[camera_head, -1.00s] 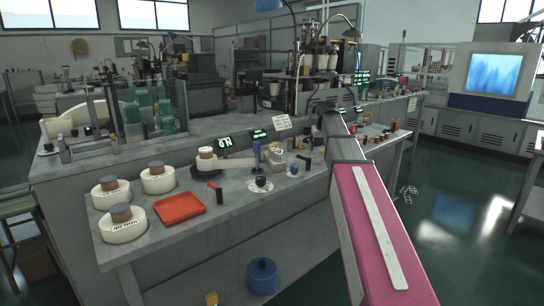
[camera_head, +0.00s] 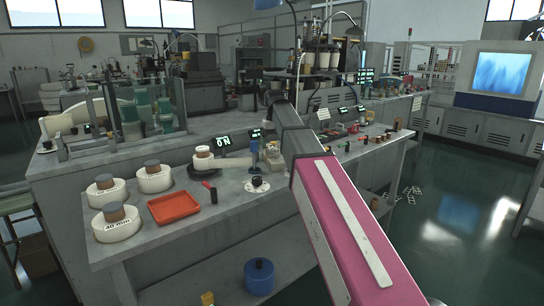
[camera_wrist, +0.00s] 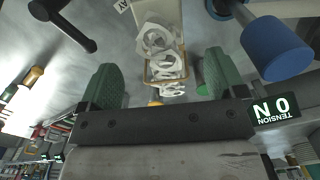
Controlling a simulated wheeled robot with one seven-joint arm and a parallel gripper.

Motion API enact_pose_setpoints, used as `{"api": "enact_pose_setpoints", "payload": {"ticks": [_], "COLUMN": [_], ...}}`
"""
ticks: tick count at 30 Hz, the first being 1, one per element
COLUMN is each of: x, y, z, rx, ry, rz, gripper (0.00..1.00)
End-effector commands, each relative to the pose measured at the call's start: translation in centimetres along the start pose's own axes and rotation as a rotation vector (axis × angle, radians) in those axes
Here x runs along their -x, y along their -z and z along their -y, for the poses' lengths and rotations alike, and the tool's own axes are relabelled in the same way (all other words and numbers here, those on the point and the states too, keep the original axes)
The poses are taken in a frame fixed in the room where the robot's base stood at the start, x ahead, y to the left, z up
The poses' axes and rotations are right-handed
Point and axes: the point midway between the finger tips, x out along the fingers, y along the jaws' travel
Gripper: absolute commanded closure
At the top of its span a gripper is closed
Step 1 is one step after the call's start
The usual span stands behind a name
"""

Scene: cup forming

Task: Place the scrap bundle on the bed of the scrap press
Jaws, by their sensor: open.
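The scrap bundle (camera_wrist: 160,42) shows in the wrist view as crumpled pale rings with a thin yellow band, lying on a pale strip. In the head view a small pale clump with yellow, apparently the same bundle (camera_head: 272,155), stands on the bench beside my arm. My gripper (camera_wrist: 161,62) is open, its two green fingers spread to either side of the bundle in the picture. I cannot tell whether the fingers are level with it or short of it. In the head view my gripper cannot be made out behind my arm. I cannot tell which machine is the scrap press.
A blue post (camera_wrist: 275,48) stands close right of the fingers in the wrist view, and a black lever (camera_wrist: 62,22) is upper left. A lit tension display (camera_wrist: 272,108) is near the right finger. A red tray (camera_head: 175,207) and white rolls (camera_head: 116,222) stand left on the bench.

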Motion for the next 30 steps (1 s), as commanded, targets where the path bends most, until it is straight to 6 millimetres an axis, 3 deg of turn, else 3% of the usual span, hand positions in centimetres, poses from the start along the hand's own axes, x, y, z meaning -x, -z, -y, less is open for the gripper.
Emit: {"api": "enact_pose_setpoints", "payload": {"ticks": [8,16,24,29,30], "x": [-2.0,-5.5,-5.8,-5.8,-5.8], "y": [0.0,0.1,0.2,0.2,0.2], "z": [0.1,0.2,0.2,0.2,0.2], "rx": [0.0,0.0,0.0,0.0,0.0], "ry": [0.0,0.0,0.0,0.0,0.0], "rz": [0.0,0.0,-0.001,-0.001,-0.001], "gripper": [0.11,0.11,0.11,0.63,0.68]}}
